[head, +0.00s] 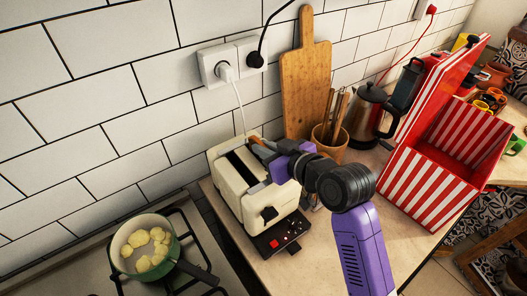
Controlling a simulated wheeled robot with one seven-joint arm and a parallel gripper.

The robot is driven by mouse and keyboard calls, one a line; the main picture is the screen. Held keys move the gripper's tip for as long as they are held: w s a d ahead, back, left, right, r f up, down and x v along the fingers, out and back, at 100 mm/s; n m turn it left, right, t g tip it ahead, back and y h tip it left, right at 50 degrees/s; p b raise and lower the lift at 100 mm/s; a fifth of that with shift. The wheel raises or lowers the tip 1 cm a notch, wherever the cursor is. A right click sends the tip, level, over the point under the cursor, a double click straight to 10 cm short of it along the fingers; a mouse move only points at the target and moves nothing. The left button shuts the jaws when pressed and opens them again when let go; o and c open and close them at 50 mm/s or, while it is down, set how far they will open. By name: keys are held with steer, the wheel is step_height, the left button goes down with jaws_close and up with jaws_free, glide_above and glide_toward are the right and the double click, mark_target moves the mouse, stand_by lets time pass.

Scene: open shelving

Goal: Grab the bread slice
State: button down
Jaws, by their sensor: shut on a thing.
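My gripper (261,150) reaches in from the right over the cream toaster (242,200), which stands on the counter by the tiled wall. It is shut on the bread slice (256,139). Only a small brown edge of the slice shows, at the far end of the toaster top. The gripper and my purple arm hide much of it. I cannot tell how much of the slice is still inside the toaster slot.
A green pot (145,247) with pale food sits on the stove at left. A wooden board (304,80), a utensil pot (330,145) and a metal kettle (371,117) stand behind my arm. A red-and-white striped box (429,195) stands open at right.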

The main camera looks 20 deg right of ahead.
step_height(320, 180, up, 20)
steer(key=shift+b, duration=0.3)
